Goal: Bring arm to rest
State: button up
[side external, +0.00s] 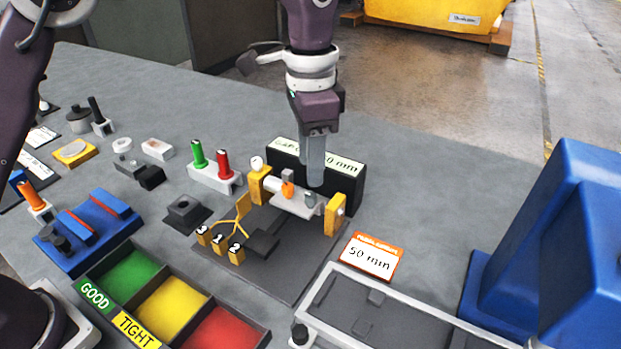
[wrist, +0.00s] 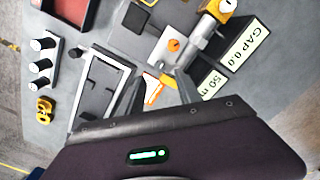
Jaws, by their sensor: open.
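My gripper (side external: 314,182) points down over the measuring fixture in the side view, its fingers in front of the black display block (side external: 349,188). From this angle the fingers overlap in one grey shape, and whether they touch the fixture is unclear. The fixture has yellow end blocks (side external: 336,213), a pale bar and an orange knob (side external: 287,190). The display block's label (wrist: 243,45) reads "GAP 0.0" in the wrist view; my fingers partly cover it in the side view.
A bin tray (side external: 171,300) with green, yellow and red compartments stands at the front. A grey-framed tray (side external: 345,309) and a blue machine (side external: 560,240) lie to the right. An orange-edged card (side external: 371,256), red and green pegs (side external: 211,165) and a blue rack (side external: 92,231) surround the fixture.

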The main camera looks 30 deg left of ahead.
jog(key=shift+r, duration=0.5)
jog(key=shift+r, duration=0.1)
jog(key=s+a+r+n+t, duration=0.3)
jog(key=s+a+r+n, duration=0.1)
jog(key=s+a+r, duration=0.65)
jog(key=s+a+f+n+t, duration=0.1)
jog(key=s+a+f+n, duration=0.1)
jog(key=s, duration=0.6)
jog(key=s+a+f+n+t, duration=0.1)
jog(key=s+a+f+n, duration=0.2)
jog(key=s, duration=0.5)
jog(key=shift+s+a+f+t, duration=0.25)
jog(key=shift+a+f, duration=0.2)
jog(key=shift+a, duration=0.35)
